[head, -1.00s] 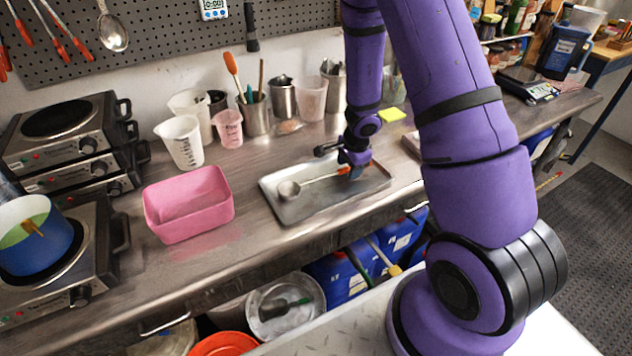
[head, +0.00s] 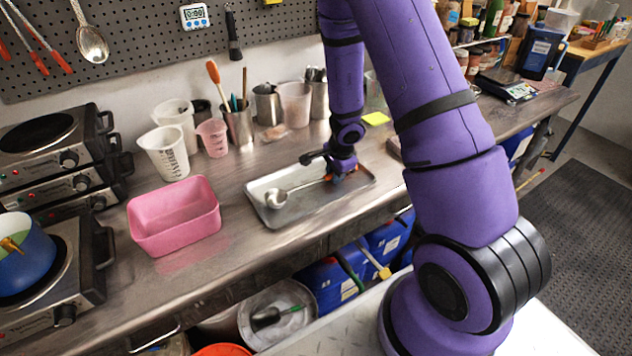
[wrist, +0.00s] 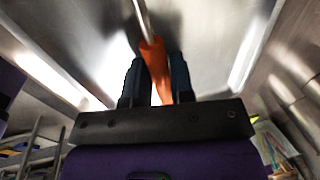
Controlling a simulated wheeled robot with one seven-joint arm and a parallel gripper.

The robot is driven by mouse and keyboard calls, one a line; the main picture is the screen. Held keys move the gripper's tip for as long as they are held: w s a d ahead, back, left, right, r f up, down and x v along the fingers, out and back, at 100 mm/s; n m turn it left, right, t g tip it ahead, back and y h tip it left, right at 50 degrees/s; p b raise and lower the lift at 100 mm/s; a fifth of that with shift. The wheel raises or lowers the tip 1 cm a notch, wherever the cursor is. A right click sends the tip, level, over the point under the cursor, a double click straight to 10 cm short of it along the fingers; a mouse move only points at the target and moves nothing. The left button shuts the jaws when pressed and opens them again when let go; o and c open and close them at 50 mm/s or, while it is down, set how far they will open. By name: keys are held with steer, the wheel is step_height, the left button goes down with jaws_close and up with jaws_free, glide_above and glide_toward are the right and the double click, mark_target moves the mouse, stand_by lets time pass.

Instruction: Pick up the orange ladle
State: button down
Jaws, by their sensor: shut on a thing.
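The orange ladle has a metal bowl (head: 277,198) at the left of the metal tray (head: 262,219) and a thin metal shaft running right to an orange handle. My gripper (head: 338,174) is at the handle end, over the right part of the tray. In the wrist view the orange handle (wrist: 155,68) sits between the two dark fingers, and my gripper (wrist: 157,85) is shut on it. The ladle is in or just above the tray; I cannot tell whether it touches the tray floor.
A pink tub (head: 174,228) stands left of the tray. Measuring cups (head: 165,152) and metal tool pots (head: 238,127) line the back. Hot plates (head: 45,270) are at the left, one with a blue pot (head: 24,262). A yellow sponge or pad (head: 376,118) lies behind the tray.

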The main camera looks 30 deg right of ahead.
steer(key=shift+r, duration=0.1)
steer(key=shift+r, duration=4.9)
